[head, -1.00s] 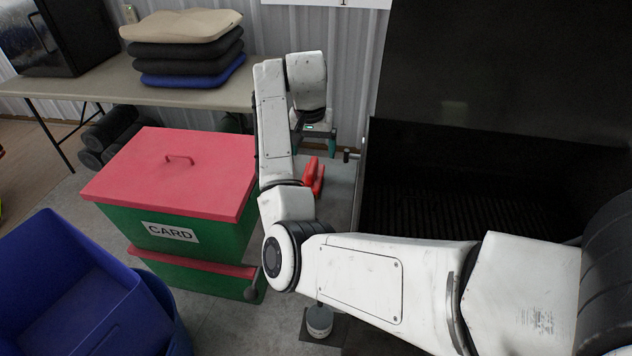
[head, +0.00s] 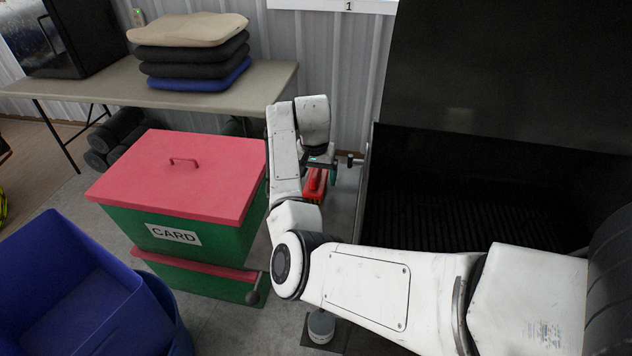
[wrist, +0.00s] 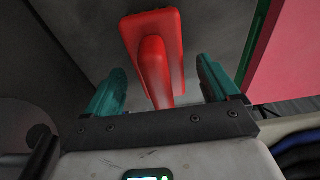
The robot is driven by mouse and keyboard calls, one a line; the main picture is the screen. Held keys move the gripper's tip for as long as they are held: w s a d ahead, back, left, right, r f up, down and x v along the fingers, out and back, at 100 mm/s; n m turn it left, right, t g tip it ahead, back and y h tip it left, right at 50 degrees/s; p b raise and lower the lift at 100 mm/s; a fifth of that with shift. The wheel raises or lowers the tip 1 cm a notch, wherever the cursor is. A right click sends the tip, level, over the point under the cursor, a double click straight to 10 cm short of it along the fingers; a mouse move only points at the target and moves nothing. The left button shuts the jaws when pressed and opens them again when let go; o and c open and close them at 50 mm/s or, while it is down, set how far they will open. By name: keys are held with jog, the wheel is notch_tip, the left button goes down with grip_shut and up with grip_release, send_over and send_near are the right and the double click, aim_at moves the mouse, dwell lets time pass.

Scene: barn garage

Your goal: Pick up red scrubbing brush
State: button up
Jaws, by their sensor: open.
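The red scrubbing brush (head: 315,186) lies on the grey floor between the green bin and the black grill-like unit, partly hidden by my arm in the head view. In the wrist view the brush (wrist: 156,60) shows a flat red block with a rounded handle that points toward my gripper. My gripper (wrist: 163,84) has two teal fingers spread apart, one on each side of the handle. The jaws are open and I see no finger touching the brush. In the head view my gripper (head: 322,174) is low over the brush, mostly hidden behind my wrist.
A green bin with a red lid (head: 222,165) marked CARD stands close left of the brush. The dark unit (head: 470,185) is close on the right. A table (head: 105,88) with stacked cushions (head: 190,70) is behind. A blue bin (head: 75,290) is front left.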

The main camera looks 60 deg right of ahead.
jog(key=shift+f, duration=0.45)
jog(key=c, duration=1.2)
